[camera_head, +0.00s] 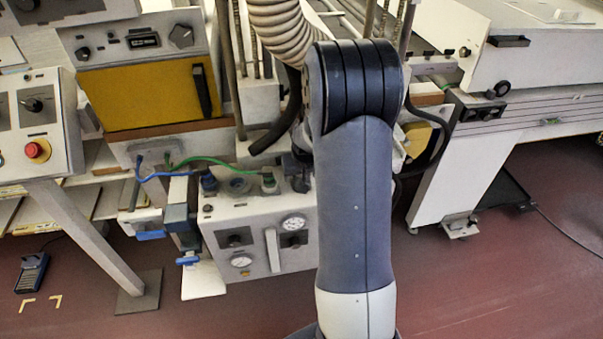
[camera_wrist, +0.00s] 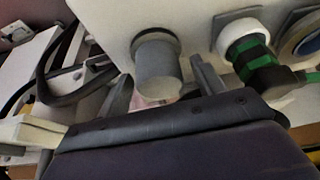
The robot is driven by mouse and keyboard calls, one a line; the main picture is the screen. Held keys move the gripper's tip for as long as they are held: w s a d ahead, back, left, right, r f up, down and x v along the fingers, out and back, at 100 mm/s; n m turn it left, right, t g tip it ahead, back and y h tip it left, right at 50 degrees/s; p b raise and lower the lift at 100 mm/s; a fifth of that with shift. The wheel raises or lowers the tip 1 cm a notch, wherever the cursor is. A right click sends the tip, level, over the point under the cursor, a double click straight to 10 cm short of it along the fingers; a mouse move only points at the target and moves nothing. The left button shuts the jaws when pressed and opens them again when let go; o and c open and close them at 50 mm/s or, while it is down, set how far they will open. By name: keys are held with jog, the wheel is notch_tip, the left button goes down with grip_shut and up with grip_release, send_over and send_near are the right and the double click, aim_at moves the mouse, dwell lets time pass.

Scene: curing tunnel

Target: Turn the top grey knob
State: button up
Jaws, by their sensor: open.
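The grey knob (camera_wrist: 158,68) is a plain round cylinder standing out from a pale panel (camera_wrist: 112,22) in the wrist view. My gripper (camera_wrist: 162,80) is open, with one finger to the left of the knob and one to the right. A small gap seems to show on each side, and I cannot tell how far the fingers reach along the knob. In the head view my arm hides the gripper. A dark grey knob-like part (camera_head: 301,183) shows on top of the white box (camera_head: 265,210), partly hidden by my arm; it may be the same knob.
A green-and-black hose connector in a white collar (camera_wrist: 240,38) sits close right of the knob in the wrist view.

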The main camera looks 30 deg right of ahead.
jog(key=shift+c, duration=0.2)
jog(key=c, duration=0.9)
jog(key=shift+m, duration=0.4)
jog(key=shift+f+m+h+b, duration=0.15)
jog(key=shift+m+h+b, duration=0.35)
jog(key=shift+m+b, duration=0.7)
jog(key=m+b, duration=0.2)
jog(key=m+g+h+b, duration=0.1)
jog(key=m+b, duration=0.1)
jog(key=b, duration=0.1)
jog(key=shift+f+g, duration=0.1)
jog(key=shift+g, duration=0.2)
jog(key=m+g+h+b, duration=0.1)
jog(key=m+b, duration=0.1)
jog(key=m, duration=0.1)
jog(key=shift+m+b, duration=0.35)
jog(key=shift+m, duration=0.05)
jog(key=m, duration=0.1)
jog(key=m+g, duration=0.1)
jog(key=m, duration=0.1)
jog(key=m+g+b, duration=0.1)
jog(key=shift+r+m, duration=0.3)
